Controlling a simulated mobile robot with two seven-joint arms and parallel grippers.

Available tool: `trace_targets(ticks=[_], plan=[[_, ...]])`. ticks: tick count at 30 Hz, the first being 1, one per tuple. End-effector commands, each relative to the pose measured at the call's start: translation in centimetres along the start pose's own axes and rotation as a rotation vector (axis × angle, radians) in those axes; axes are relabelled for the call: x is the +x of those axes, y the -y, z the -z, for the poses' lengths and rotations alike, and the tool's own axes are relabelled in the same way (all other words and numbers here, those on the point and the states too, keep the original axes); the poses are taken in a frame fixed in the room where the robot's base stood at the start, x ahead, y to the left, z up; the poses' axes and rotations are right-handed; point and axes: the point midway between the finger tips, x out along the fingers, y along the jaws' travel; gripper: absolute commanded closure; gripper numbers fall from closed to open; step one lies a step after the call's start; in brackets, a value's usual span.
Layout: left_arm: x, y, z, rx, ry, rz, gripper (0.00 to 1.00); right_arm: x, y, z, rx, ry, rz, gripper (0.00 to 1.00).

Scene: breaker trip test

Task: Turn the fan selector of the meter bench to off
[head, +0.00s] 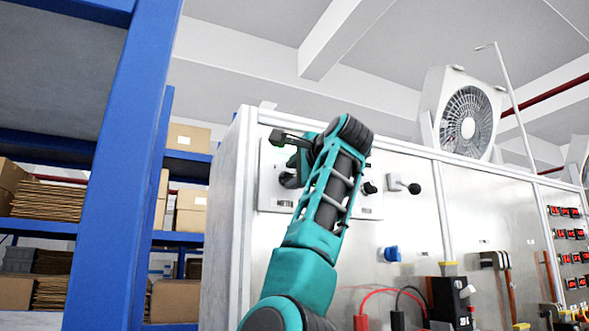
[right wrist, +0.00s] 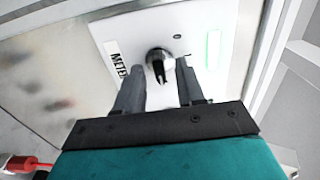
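A round black selector knob (right wrist: 158,60) sits on a pale plate (right wrist: 205,25) with a label starting "METER" in the right wrist view. My right gripper (right wrist: 158,69) is open, one finger on each side of the knob's near part. I cannot tell whether either finger touches it. In the head view my right gripper (head: 284,137) is at the upper left of the meter bench (head: 455,205), in front of the plate (head: 267,188). My own arm hides part of that plate. My left gripper is not in view.
A white fan (head: 468,116) stands on top of the bench. A black-ended lever (head: 404,186), a blue knob (head: 391,254), and red and black leads (head: 375,293) are on the bench face to the right. Blue shelving (head: 125,165) with boxes stands at left.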

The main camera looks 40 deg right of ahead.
Motion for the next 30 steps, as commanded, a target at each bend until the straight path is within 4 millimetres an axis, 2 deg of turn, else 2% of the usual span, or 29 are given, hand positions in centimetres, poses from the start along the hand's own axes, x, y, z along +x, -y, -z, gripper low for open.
trace_targets(ticks=[10,22,30], plan=[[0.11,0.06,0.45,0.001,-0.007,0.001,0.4,0.5,-0.06,0.01,0.001,0.0,0.0,0.62],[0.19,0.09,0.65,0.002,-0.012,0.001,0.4,0.46,-0.05,-0.01,0.0,0.0,0.0,0.99],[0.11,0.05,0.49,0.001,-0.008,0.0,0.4,0.46,-0.07,-0.02,-0.001,0.0,-0.001,1.0]])
